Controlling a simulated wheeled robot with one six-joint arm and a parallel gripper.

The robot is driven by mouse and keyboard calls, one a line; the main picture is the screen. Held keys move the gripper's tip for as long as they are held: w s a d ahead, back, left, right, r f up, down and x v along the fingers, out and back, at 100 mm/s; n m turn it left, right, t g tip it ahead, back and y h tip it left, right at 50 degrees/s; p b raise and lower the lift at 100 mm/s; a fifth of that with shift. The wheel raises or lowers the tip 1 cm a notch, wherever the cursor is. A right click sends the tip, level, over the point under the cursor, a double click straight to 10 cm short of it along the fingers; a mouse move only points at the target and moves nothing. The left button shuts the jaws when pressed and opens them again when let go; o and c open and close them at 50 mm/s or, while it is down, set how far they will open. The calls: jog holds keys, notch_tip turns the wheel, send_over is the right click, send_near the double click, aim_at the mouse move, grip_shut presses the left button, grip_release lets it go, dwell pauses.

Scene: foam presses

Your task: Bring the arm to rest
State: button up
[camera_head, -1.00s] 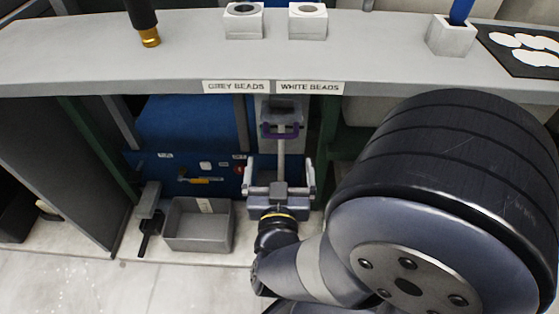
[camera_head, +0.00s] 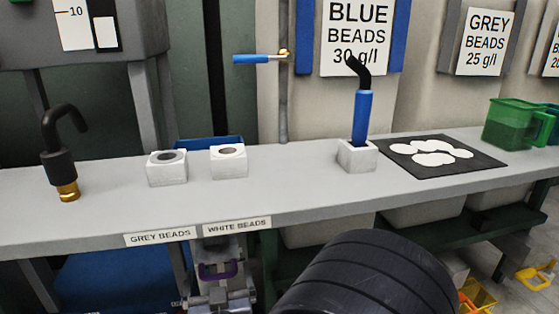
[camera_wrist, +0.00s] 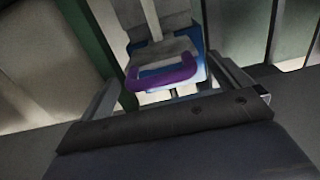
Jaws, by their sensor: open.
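My gripper (camera_head: 221,296) shows at the bottom edge of the head view, below the bench front, partly cut off by the frame. In the wrist view its two fingers (camera_wrist: 170,82) stand wide apart with nothing gripped between them. A purple U-shaped handle (camera_head: 217,271) on a grey and blue part lies beyond my gripper. It also shows in the wrist view (camera_wrist: 163,78), seen between the fingers. I cannot tell how far off it is. My dark, rounded arm link fills the bottom middle of the head view.
The grey bench (camera_head: 300,190) runs across above my gripper. On it stand a black hooked pipe (camera_head: 60,150), two white sockets (camera_head: 167,168), a blue-handled tool (camera_head: 362,115) in a holder, a black mat (camera_head: 480,155) with white discs and a green jug (camera_head: 515,125).

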jog(key=shift+x, duration=1.5)
